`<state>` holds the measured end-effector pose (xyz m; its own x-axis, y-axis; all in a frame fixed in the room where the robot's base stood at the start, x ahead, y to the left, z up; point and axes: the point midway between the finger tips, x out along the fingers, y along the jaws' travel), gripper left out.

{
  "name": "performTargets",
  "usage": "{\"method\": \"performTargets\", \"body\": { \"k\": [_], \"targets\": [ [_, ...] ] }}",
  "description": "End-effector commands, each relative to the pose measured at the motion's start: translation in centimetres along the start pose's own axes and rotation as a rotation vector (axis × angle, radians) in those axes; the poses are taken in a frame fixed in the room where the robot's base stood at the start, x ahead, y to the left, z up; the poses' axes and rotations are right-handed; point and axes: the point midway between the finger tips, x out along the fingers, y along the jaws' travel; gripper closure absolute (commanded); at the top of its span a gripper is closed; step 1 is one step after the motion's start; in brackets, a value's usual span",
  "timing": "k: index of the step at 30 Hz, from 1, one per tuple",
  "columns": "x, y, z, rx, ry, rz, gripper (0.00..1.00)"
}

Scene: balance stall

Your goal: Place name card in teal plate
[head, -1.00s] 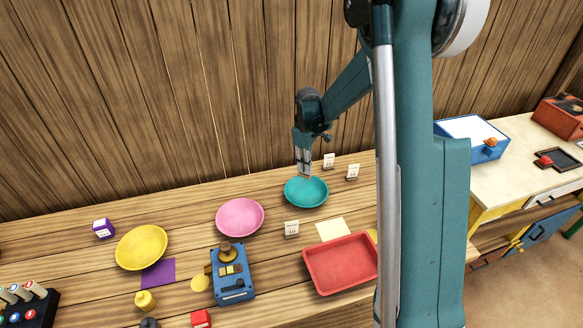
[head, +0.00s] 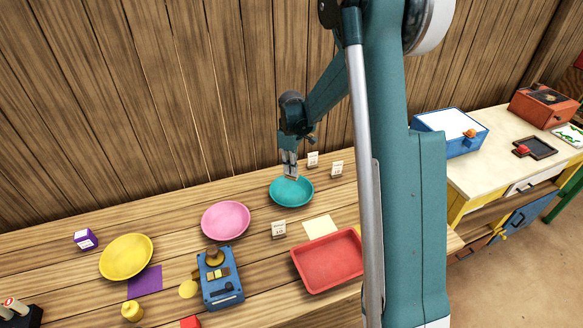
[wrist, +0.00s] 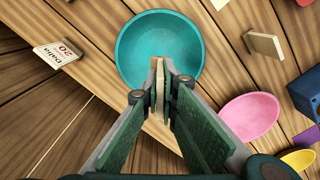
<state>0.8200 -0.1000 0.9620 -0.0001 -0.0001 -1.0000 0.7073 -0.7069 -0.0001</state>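The teal plate (head: 292,192) is a round shallow dish near the back of the wooden table. In the wrist view the teal plate (wrist: 160,30) lies just beyond my fingertips, and its middle is empty where it shows. My gripper (head: 290,172) is above the plate, pointing down. In the wrist view my gripper (wrist: 160,88) is shut on a thin tan slab, the name card (wrist: 159,78), seen edge-on. The card's printed face is hidden. I cannot tell whether the card touches the plate.
Other standing cards are near the plate: two behind right (head: 313,159) (head: 336,168) and one in front (head: 279,229). A pink plate (head: 226,220), yellow plate (head: 126,257), blue device (head: 220,278) and red tray (head: 328,262) occupy the table.

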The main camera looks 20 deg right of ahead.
Motion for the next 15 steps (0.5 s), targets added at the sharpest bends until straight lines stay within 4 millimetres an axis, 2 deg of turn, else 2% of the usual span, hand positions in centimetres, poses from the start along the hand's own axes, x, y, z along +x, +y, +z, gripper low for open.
{"method": "performTargets", "body": {
  "k": [15],
  "targets": [
    [4.5, 0.0, 0.0, 0.0, 0.0, 0.0, 1.0]
  ]
}}
